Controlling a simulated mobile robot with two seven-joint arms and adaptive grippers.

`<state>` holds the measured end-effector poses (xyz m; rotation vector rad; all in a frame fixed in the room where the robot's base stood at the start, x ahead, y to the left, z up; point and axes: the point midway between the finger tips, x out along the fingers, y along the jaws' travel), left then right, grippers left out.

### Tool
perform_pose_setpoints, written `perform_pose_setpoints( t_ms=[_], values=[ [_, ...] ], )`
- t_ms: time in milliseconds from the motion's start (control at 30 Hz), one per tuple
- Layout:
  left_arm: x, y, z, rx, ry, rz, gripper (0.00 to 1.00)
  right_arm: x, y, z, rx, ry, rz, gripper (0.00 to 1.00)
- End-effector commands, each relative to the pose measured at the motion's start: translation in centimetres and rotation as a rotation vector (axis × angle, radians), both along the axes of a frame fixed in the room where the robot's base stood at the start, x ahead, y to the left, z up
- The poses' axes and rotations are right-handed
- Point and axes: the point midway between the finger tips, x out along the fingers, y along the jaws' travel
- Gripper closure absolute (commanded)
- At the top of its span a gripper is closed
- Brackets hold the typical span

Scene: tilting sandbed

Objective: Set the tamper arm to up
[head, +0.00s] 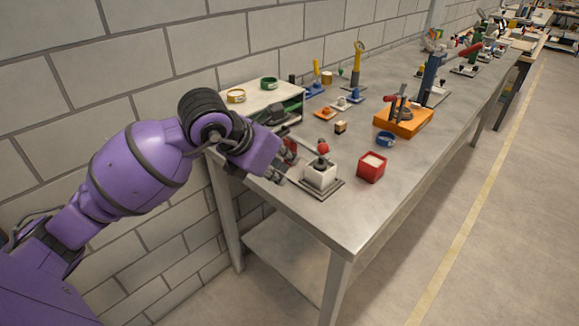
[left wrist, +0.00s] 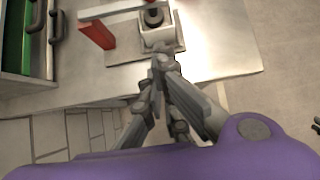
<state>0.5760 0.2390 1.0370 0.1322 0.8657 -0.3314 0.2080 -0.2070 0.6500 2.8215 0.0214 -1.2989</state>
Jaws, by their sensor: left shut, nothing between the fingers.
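A white square box (head: 320,175) stands on a dark flat base near the front end of the bench. A red ball knob (head: 322,147) on a dark stem shows above it; I cannot tell for sure whether this is the tamper arm. In the left wrist view the white box (left wrist: 157,37) has a dark round part (left wrist: 153,17) on top. My left gripper (head: 280,176) is shut and empty, just left of the box. In the left wrist view its fingertips (left wrist: 160,62) are at the box's near side; contact is unclear.
A red piece (left wrist: 97,34) stands beside the white box, close to my gripper. A red open box (head: 371,168) is to the right. A green-lined cabinet (head: 290,100) stands behind. An orange block (head: 404,123) with tools lies farther back. The bench's front right corner is clear.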

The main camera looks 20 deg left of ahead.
Motion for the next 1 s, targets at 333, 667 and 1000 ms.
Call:
perform_pose_setpoints(
  t_ms=[333,667,1000],
  values=[
    [4.2,-1.9,-5.5,-0.006,0.005,-0.002,1.0,-0.3,-0.1,0.1,0.0,0.006,-0.003,1.0],
    [6.9,-2.8,-3.7,-0.004,-0.003,-0.002,1.0,0.0,-0.2,1.5,0.002,-0.007,-0.01,1.0],
    [7.2,-2.9,-3.5,-0.004,0.002,-0.004,1.0,-0.4,-0.2,1.3,0.003,0.001,-0.01,1.0]
  ],
)
